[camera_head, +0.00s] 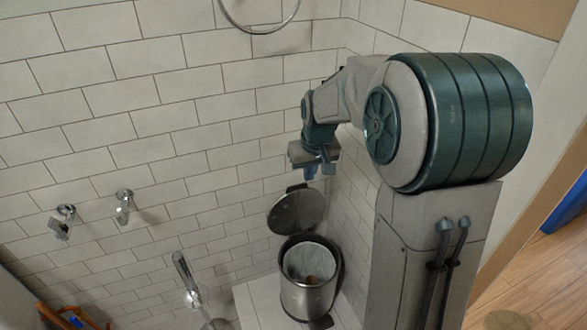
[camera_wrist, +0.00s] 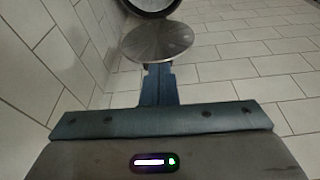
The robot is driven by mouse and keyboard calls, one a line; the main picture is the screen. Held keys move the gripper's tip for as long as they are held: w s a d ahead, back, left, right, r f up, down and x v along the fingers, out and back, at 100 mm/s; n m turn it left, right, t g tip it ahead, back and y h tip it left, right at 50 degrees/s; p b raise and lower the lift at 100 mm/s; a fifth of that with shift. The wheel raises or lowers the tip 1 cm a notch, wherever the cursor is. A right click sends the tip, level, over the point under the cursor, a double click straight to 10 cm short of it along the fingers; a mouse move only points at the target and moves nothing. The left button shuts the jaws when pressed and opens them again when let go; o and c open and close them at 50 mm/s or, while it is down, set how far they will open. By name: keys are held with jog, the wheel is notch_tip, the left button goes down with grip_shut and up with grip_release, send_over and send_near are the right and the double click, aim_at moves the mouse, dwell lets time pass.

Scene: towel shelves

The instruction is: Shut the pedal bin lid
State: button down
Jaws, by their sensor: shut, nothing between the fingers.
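The pedal bin (camera_head: 308,296) stands low in the corner by the tiled wall, a metal bin with a pale liner and something brownish inside. Its round metal lid (camera_head: 297,211) is open, tilted up on the wall side of the bin. My gripper (camera_head: 318,172) is shut and empty, above the lid and apart from it in the head view. In the wrist view the shut blue fingers (camera_wrist: 158,72) point at the lid (camera_wrist: 157,42), which covers part of the view beyond them. The dark bin rim (camera_wrist: 150,8) shows at the top edge, mostly cut off.
White tiled walls (camera_head: 110,90) meet in a corner close behind my arm and the bin. Metal wall fittings (camera_head: 124,205) and a chrome fixture (camera_head: 186,280) are to the left. A metal ring (camera_head: 258,12) hangs at the top. Wooden floor (camera_head: 535,270) shows at right.

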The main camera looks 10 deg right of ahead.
jog(key=w+f, duration=0.5)
jog(key=w, duration=0.7)
jog(key=shift+n+t, duration=0.3)
jog(key=shift+t, duration=0.1)
jog(key=x, duration=0.5)
jog(key=b+x, duration=0.1)
jog(key=x, duration=0.4)
jog(key=shift+s+d+f, duration=0.1)
jog(key=shift+s, duration=0.15)
jog(key=shift+b, duration=0.3)
